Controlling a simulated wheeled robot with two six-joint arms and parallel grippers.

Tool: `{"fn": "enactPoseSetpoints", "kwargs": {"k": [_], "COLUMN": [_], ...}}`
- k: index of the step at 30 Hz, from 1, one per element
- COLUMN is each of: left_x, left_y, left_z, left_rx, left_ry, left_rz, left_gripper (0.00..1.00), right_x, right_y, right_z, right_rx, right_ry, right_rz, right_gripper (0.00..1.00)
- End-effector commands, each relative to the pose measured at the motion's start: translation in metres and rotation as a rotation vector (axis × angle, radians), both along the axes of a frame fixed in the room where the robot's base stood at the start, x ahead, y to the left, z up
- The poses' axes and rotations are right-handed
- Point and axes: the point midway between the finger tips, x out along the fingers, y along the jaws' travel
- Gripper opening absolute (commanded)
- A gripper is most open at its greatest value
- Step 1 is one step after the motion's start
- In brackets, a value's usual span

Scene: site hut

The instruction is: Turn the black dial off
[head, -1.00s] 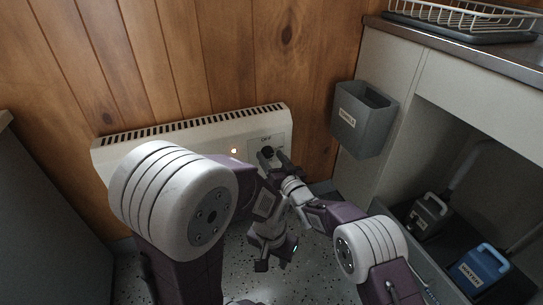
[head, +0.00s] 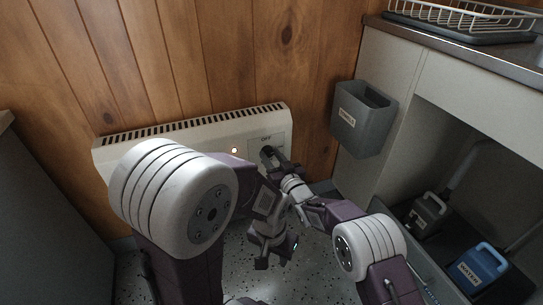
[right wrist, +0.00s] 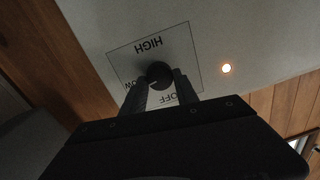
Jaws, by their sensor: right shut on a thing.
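The black dial (right wrist: 159,72) sits on a square panel marked HIGH, LOW and OFF on the white wall heater (head: 200,133). My right gripper (right wrist: 160,82) is shut on the dial, one finger on each side. In the right wrist view a small pale mark on the dial points down-left, near the LOW lettering. In the head view the right gripper (head: 271,157) covers most of the dial, below the word OFF. The heater's small orange light (head: 234,151) is lit. My left gripper (head: 274,262) hangs low over the floor, empty, its fingers apart.
A grey bin (head: 361,120) hangs on the cabinet side right of the heater. A sink counter (head: 470,50) with a dish rack (head: 465,15) is at upper right. Black and blue (head: 478,266) containers stand beneath it. Speckled floor (head: 320,262) lies below my arms.

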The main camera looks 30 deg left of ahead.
Motion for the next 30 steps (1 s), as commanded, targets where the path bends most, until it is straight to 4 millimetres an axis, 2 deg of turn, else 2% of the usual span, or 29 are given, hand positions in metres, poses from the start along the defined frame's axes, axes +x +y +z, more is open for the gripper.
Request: {"fn": "enactPoseSetpoints", "kwargs": {"k": [9,30], "left_x": [0.000,0.000], "left_y": [0.000,0.000], "left_z": [0.014,0.030], "left_rx": [0.000,0.000], "left_ry": [0.000,0.000], "left_rz": [0.000,0.000], "left_gripper": [0.36,0.36], "right_x": [-0.001,-0.003], "right_y": [0.001,0.003], "right_z": [0.003,0.002], "right_rx": [-0.187,-0.617], "right_ry": [-0.219,-0.723], "right_rz": [0.001,0.000], "right_gripper": [0.00,0.00]}}
